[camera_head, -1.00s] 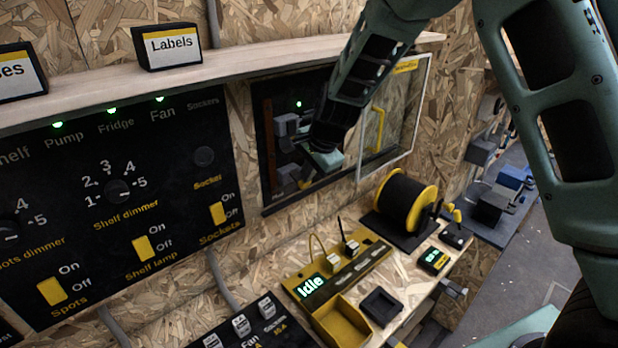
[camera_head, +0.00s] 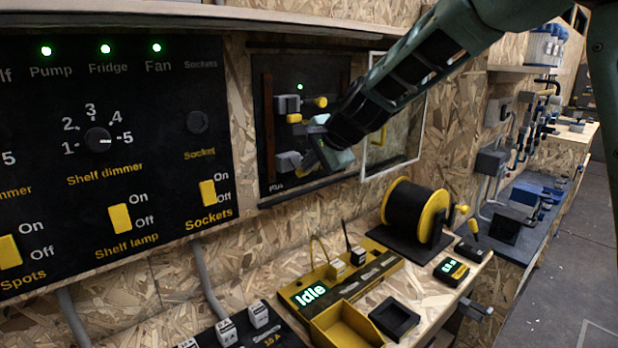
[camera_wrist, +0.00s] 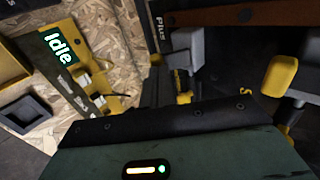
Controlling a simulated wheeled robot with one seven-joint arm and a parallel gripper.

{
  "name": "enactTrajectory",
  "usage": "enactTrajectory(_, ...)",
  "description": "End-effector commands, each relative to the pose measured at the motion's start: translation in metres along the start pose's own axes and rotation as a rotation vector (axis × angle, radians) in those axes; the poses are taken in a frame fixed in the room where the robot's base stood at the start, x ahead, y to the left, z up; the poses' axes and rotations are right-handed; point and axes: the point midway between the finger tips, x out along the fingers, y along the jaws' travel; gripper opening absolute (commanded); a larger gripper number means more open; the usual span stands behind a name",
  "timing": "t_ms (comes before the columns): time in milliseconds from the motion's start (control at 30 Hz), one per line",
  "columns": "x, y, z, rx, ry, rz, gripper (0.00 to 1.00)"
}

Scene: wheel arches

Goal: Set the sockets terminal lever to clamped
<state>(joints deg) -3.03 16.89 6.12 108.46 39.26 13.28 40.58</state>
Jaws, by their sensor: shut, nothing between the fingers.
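The open terminal box (camera_head: 262,95) is on the wall right of the switch panel, with a green light at its top. Its upper grey block (camera_head: 287,105) has a yellow lever end (camera_head: 320,101) to its right and another yellow piece (camera_head: 293,118) just below. A lower grey block (camera_head: 289,162) sits near the plus label. My gripper (camera_head: 314,146) is shut and empty inside the box, beside the lower block, partly hiding it. The wrist view shows a yellow lever (camera_wrist: 280,75) at right and a grey block (camera_wrist: 186,48) above my dark fingers (camera_wrist: 157,88). Which lever is the sockets one is unclear.
A framed clear door (camera_head: 423,120) stands open right of the box. Below are a bench with an idle-display unit (camera_head: 310,294), a yellow tray (camera_head: 345,325) and a cable reel (camera_head: 412,215). A shelf (camera_head: 300,22) runs above the panel.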

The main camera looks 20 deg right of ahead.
Motion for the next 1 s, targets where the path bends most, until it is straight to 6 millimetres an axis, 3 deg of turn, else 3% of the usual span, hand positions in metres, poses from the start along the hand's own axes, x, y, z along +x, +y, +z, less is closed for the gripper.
enactTrajectory(33, 0.009, 0.009, -0.001, 0.000, 0.001, -0.021, 0.00)
enactTrajectory(767, 0.024, 0.021, 0.000, -0.001, 0.001, -0.295, 0.00)
enactTrajectory(800, 0.015, 0.012, 0.000, 0.000, 0.000, -0.289, 0.00)
enactTrajectory(1000, 0.014, 0.011, 0.000, 0.000, 0.000, -0.286, 0.00)
